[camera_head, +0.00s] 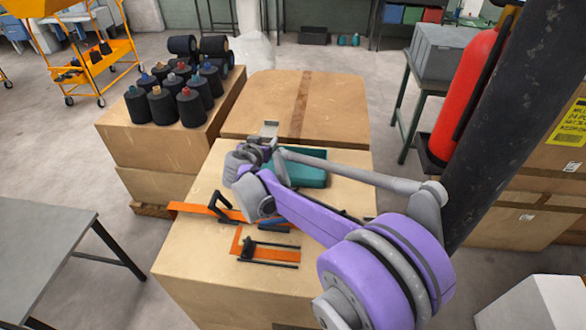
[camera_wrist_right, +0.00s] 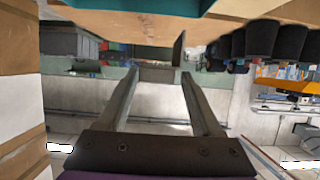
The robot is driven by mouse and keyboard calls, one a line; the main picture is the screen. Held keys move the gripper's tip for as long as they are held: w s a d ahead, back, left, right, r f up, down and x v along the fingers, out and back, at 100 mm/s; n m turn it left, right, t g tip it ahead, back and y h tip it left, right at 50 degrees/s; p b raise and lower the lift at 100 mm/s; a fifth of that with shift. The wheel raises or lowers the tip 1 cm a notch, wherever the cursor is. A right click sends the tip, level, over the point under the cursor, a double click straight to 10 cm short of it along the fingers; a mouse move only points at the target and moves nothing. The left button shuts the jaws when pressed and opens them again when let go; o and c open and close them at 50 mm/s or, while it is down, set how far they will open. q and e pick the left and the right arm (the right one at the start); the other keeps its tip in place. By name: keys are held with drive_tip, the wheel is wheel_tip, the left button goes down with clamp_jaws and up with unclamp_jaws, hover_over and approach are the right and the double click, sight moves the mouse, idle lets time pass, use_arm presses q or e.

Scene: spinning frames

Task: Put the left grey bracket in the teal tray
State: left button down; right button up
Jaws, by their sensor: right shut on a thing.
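My right gripper (camera_head: 262,146) is raised above the cardboard box top, near the left back of the teal tray (camera_head: 312,174). It is shut on a small grey bracket (camera_head: 268,129), which sticks up beyond the fingertips. In the right wrist view the bracket (camera_wrist_right: 158,74) sits between the two fingertips (camera_wrist_right: 160,82), with one plate of it standing out. A piece of the teal tray (camera_wrist_right: 85,13) shows at the top of that view. My arm hides part of the tray in the head view. My left gripper is not in view.
Orange strips (camera_head: 228,213), a black bracket-like part (camera_head: 222,197) and a dark part with rods (camera_head: 268,253) lie at the front of the box. Black cones (camera_head: 190,108) stand on a box at the left back. The box top (camera_head: 330,95) behind is clear.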

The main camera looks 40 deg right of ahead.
drive_tip(key=shift+d+f, duration=0.1)
drive_tip(key=shift+f, duration=0.25)
wheel_tip(320, 180, down, 9)
drive_tip(key=shift+f+b, duration=0.1)
drive_tip(key=shift+b, duration=0.7)
drive_tip(key=o, duration=1.4)
drive_tip(key=shift+f, duration=0.1)
drive_tip(key=shift+r, duration=0.2)
drive_tip(key=p+v, duration=0.1)
drive_tip(key=v, duration=1.1)
drive_tip(key=shift+f, duration=0.1)
